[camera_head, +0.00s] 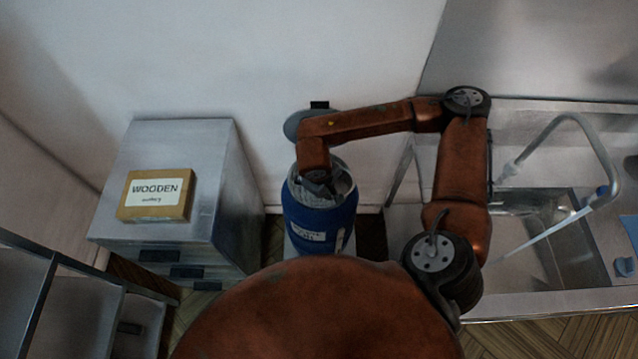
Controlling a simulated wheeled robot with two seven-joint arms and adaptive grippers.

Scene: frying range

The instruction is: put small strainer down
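My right arm reaches over from the right and bends down to a blue container (320,224) with a light rim and a white label. My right gripper (321,188) points down at the container's open mouth. Its fingers are small and dark here, and I cannot tell whether they are open or shut. Greyish material shows inside the mouth around the gripper. I cannot make out a small strainer for certain; it may be hidden by the gripper or the container. My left gripper is not in view.
A grey round piece (293,124) with a black tab shows behind my forearm. A metal cabinet (222,213) at the left carries a box marked WOODEN (157,195). A steel sink (560,240) with a curved faucet (578,122) stands at the right. A shelf frame (45,285) is lower left.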

